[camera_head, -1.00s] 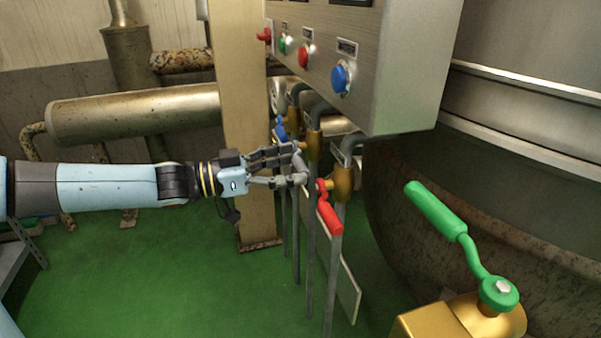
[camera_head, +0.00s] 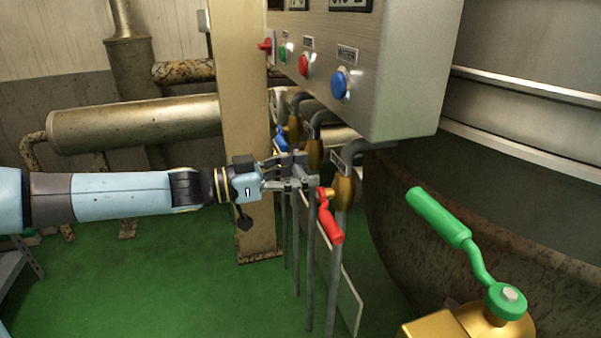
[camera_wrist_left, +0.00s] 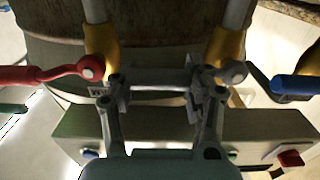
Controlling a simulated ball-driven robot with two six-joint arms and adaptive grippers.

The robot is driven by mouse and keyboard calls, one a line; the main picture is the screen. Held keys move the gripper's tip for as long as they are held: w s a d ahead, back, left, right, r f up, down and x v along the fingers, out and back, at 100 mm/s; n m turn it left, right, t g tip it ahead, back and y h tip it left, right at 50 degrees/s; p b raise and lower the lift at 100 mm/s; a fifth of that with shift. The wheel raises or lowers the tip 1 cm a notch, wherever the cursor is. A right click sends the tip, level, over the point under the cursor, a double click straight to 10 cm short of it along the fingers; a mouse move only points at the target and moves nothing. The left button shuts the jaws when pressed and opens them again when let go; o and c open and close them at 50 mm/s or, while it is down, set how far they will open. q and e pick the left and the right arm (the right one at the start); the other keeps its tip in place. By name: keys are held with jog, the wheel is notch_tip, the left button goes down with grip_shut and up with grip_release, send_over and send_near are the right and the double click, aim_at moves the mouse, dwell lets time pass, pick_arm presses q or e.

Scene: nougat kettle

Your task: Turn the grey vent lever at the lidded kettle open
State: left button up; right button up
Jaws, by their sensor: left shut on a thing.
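The grey vent lever (camera_wrist_left: 155,78) lies crosswise between the fingers of my left gripper (camera_wrist_left: 154,98) in the left wrist view. Its grey pivot is on a brass valve (camera_wrist_left: 224,48) at the right there. In the head view my left gripper (camera_head: 297,172) is shut on this lever, in front of its brass valve (camera_head: 314,153); the fingers hide most of the handle. A large rusty kettle (camera_head: 400,235) stands at the right; its top is hidden by the panel box, so I cannot see a lid.
A red lever (camera_head: 329,220) hangs close right of my gripper, a blue lever (camera_head: 280,138) just behind it. A control box (camera_head: 390,75) with buttons overhangs the valves. A green-handled valve (camera_head: 440,217) stands front right. Thin pipes run down below.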

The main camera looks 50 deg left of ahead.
pick_arm(q)
grip_shut()
pick_arm(e)
jog(key=shift+a, duration=0.15)
pick_arm(q)
jog(key=shift+f, duration=0.15)
jog(key=shift+f+m, duration=0.55)
jog(key=shift+m, duration=0.35)
jog(key=w+a+f+m+b, duration=0.3)
jog(key=a+f+m, duration=0.3)
jog(key=m, duration=1)
jog(key=shift+w+a+f+b, duration=0.15)
jog(key=shift+a+f+b, duration=0.2)
jog(key=shift+f+b, duration=0.4)
pick_arm(e)
jog(key=w+a+r, duration=0.2)
jog(key=w+r, duration=0.4)
jog(key=w, duration=0.5)
jog(key=shift+w, duration=0.2)
pick_arm(q)
jog(key=shift+r, duration=0.1)
jog(key=o, duration=1.3)
grip_release()
jog(key=shift+r, duration=0.1)
pick_arm(e)
jog(key=shift+w, duration=0.1)
